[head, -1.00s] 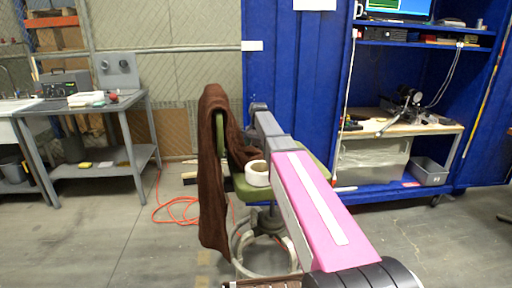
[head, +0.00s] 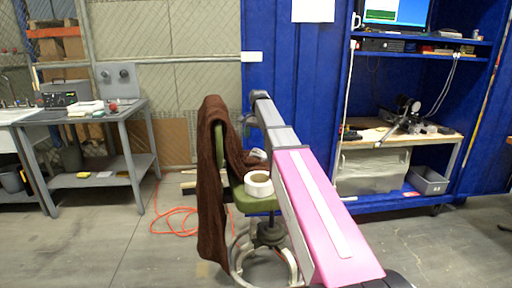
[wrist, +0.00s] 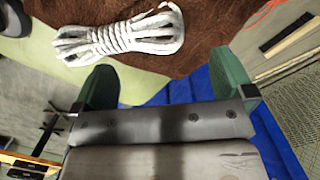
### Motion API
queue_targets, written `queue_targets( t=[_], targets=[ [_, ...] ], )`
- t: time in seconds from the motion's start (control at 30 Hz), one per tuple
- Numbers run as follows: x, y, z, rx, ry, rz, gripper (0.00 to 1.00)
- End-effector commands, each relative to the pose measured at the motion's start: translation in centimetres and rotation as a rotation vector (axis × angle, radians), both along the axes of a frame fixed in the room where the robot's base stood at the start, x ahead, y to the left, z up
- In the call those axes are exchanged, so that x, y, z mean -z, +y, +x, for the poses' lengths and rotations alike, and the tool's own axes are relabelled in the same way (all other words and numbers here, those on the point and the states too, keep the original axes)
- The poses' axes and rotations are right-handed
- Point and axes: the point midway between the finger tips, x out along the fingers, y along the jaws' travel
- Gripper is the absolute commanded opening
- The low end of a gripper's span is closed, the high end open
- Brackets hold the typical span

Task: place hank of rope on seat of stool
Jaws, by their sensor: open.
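The hank of rope (wrist: 120,38) is white and coiled. In the wrist view it lies at the top, over the edge between the pale green stool seat (wrist: 38,62) and a brown cloth. A small white patch beside the arm in the head view may be part of it. The stool's green seat (head: 250,202) shows beneath my arm in the head view, partly hidden by it. My gripper (wrist: 165,65) is open and empty, its green fingers apart and just short of the rope in the wrist picture. The height between them is unclear.
A brown cloth (head: 212,185) drapes over the stool's back and hangs low. A blue cabinet (head: 290,80) with a bench stands behind to the right. A grey table (head: 110,112) stands left, with open floor before it.

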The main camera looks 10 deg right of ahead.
Motion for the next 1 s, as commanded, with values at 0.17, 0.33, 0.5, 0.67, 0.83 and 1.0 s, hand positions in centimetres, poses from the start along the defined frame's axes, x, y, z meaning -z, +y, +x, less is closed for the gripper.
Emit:
queue_targets(
  t=[0.17,0.33,0.5,0.67,0.83,1.0],
  targets=[
    [-1.6,-0.1,0.2,0.000,0.000,0.000,1.00],
    [-2.0,-0.1,0.2,0.000,0.000,0.000,1.00],
    [-1.9,-0.1,0.2,0.000,0.000,0.000,1.00],
    [-1.9,-0.1,0.2,0.000,0.000,0.000,1.00],
    [-1.9,-0.1,0.2,0.000,0.000,0.000,1.00],
    [-1.9,-0.1,0.2,0.000,0.000,0.000,1.00]
  ],
)
